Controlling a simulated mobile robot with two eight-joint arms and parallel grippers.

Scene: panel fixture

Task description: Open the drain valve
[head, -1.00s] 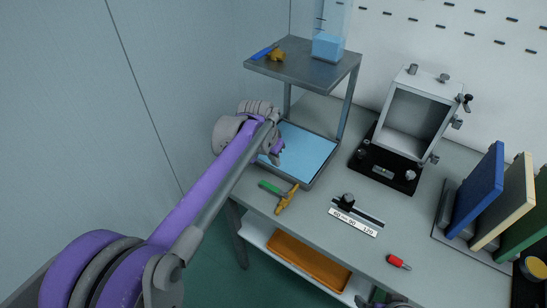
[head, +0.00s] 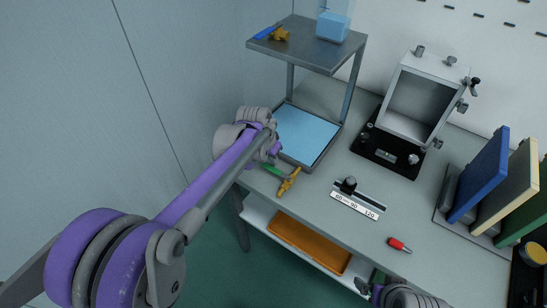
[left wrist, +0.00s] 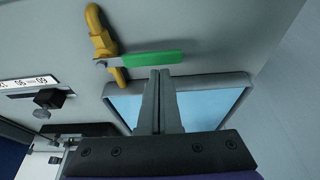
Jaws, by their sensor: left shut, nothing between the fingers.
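A yellow valve (head: 290,183) with a green lever (head: 273,169) sits at the bench's front edge, beside a tray of blue liquid (head: 310,132). In the left wrist view the yellow valve body (left wrist: 101,38) is at the upper left, and its green lever (left wrist: 152,59) points right, just beyond my fingertips. My left gripper (left wrist: 160,72) is shut and empty, its tips close to the lever; I cannot tell whether they touch. In the head view my left gripper (head: 274,152) is beside the lever, partly hiding it. My right gripper (head: 364,286) is at the bottom edge, its fingers unclear.
An upper shelf (head: 310,45) over the tray holds a second yellow valve with a blue lever (head: 266,32) and a clear container of blue liquid (head: 333,25). A slider scale (head: 355,205), red-tipped item (head: 399,244), framed box (head: 425,100) and upright panels (head: 482,175) stand to the right.

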